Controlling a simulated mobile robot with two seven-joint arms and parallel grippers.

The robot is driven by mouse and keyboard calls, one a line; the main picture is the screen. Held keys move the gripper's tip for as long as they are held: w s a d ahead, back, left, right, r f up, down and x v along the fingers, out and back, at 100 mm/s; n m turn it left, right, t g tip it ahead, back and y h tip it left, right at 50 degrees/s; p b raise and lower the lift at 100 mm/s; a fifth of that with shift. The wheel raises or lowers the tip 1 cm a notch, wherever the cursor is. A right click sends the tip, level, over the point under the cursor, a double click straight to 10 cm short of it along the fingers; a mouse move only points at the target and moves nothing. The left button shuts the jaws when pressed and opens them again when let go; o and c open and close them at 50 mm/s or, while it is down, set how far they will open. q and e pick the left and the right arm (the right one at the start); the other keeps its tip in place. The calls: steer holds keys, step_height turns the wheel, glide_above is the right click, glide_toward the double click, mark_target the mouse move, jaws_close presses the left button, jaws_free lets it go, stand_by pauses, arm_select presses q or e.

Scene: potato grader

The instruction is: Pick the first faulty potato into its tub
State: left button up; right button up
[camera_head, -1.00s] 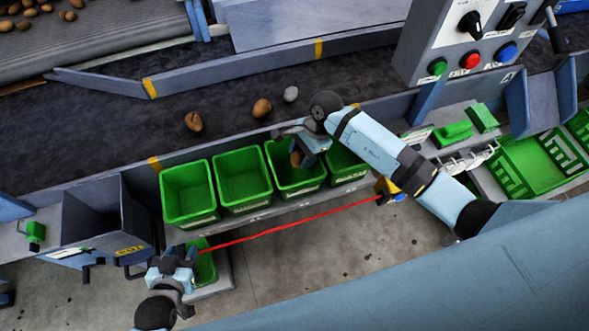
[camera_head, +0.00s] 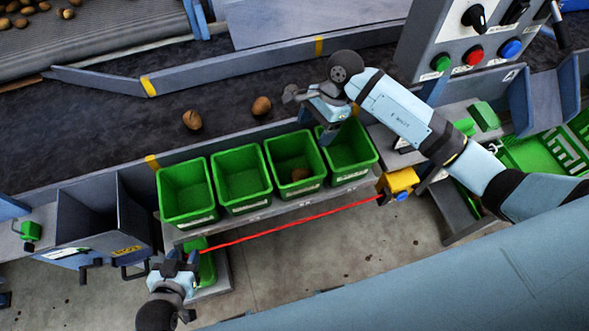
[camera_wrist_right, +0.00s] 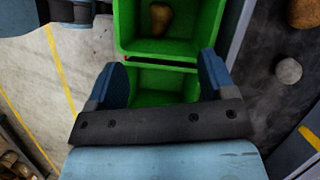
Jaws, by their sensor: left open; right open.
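A brown potato (camera_head: 300,174) lies in the third green tub (camera_head: 277,174) from the left in the head view. The right wrist view also shows this potato (camera_wrist_right: 160,18) in its tub (camera_wrist_right: 126,30). My right gripper (camera_head: 328,135) is open and empty above the fourth green tub (camera_head: 362,174). Its two fingers (camera_wrist_right: 163,84) stand apart over that tub in the wrist view. My left gripper (camera_head: 180,260) is open at the lower left, close to a small low green tub (camera_head: 207,268).
Two more green tubs, the first (camera_head: 187,215) and second (camera_head: 243,205), look empty. A red cord (camera_head: 290,226) runs in front of the tubs to a yellow box (camera_head: 400,182). A grey stone (camera_wrist_right: 288,71) lies on the belt. A button panel (camera_head: 470,40) stands upper right.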

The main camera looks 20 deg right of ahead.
steer(key=v, duration=0.4)
steer(key=shift+d+r+b, duration=0.1)
steer(key=shift+r+b, duration=0.2)
